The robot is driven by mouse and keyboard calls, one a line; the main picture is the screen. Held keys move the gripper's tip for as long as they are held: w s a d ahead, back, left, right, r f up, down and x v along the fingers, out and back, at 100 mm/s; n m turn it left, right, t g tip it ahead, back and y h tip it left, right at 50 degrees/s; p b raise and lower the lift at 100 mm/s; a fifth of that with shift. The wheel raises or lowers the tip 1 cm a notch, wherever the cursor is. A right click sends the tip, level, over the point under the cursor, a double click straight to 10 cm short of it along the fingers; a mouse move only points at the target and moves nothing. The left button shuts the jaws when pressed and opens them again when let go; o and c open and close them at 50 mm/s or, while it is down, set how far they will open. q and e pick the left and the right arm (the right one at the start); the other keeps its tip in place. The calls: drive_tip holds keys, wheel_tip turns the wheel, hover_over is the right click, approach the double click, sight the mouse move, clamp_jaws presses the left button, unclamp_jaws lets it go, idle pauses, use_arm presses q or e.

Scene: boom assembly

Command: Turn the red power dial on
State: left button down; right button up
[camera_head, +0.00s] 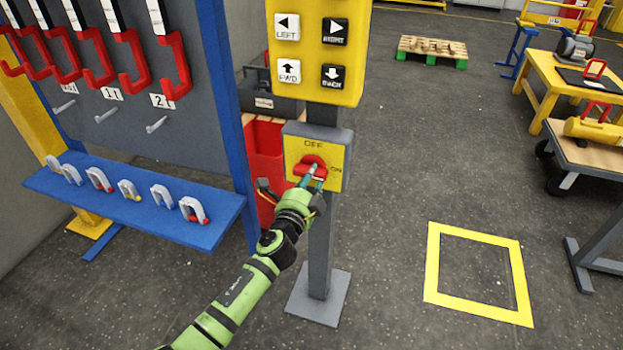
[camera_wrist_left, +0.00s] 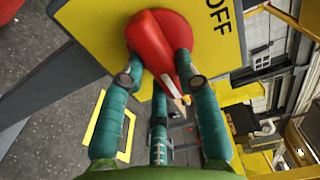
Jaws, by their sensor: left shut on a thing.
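The red power dial (camera_head: 310,163) sits on a yellow panel (camera_head: 294,150) on a grey post, with OFF printed above it and ON to its right. My left gripper (camera_head: 311,181) is at the dial, its arm coming up from the lower left. In the left wrist view, the teal fingers (camera_wrist_left: 160,72) are shut on the dial's red handle (camera_wrist_left: 153,42), one on each side. There the handle slants down and right; OFF is at the right. The fingers partly hide the dial, so its exact setting is hard to tell. My right gripper is not in view.
A yellow button panel (camera_head: 312,52) is mounted above the dial. A tool board with a blue shelf (camera_head: 215,226) of shackles stands left. A red bin (camera_head: 263,165) is behind the post. The floor to the right is open, with a yellow square (camera_head: 432,265) marked on it.

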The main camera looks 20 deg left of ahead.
use_arm(q)
drive_tip(key=c, duration=0.9)
unclamp_jaws()
drive_tip(key=s, duration=1.2)
drive_tip(key=shift+a, duration=0.25)
